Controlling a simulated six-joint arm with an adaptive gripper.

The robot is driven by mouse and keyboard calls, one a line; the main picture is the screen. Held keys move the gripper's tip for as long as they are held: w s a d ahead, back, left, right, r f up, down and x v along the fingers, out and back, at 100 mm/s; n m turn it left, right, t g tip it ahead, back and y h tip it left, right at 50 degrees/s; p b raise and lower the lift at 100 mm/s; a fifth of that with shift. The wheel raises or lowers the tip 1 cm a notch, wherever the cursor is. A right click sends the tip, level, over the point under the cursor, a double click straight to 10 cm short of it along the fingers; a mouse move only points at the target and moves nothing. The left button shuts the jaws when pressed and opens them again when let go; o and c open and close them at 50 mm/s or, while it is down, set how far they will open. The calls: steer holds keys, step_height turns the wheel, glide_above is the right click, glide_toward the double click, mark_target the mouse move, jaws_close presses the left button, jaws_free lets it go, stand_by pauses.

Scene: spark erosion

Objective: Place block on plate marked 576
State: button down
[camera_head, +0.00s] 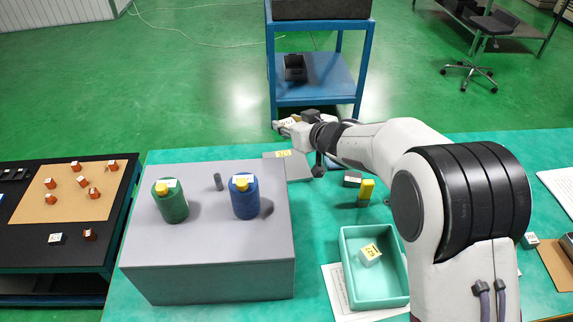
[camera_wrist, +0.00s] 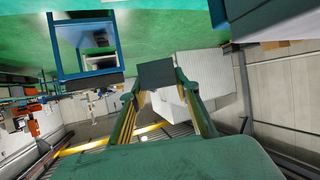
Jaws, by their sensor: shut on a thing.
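My gripper (camera_head: 290,124) is at the far edge of the teal table in the head view. In the wrist view my gripper (camera_wrist: 158,86) is shut on a dark grey block (camera_wrist: 157,72) between its fingertips. In the head view the held block is small, partly covered by the fingers, and its outline is unclear. A flat grey plate (camera_head: 297,168) with a yellow label lies just below the gripper in the picture. Its number is too small to read surely. I cannot tell the height of the block above the table.
A grey box (camera_head: 210,240) carries a green bottle (camera_head: 170,203) and a blue bottle (camera_head: 244,197), left of the plate. A teal tray (camera_head: 347,270) holds a labelled pale block (camera_head: 370,255). A yellow-topped object (camera_head: 366,190) and a dark block (camera_head: 351,179) stand near my arm.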

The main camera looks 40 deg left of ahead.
glide_above(289, 179)
steer(key=f, duration=1.3)
steer(key=shift+a+f, duration=0.15)
steer(key=shift+a, duration=0.05)
steer(key=shift+f, duration=2.25)
steer(key=shift+f, duration=0.1)
steer(key=c, duration=1.8)
jaws_free()
steer(key=shift+f, duration=0.1)
steer(key=shift+d, duration=0.1)
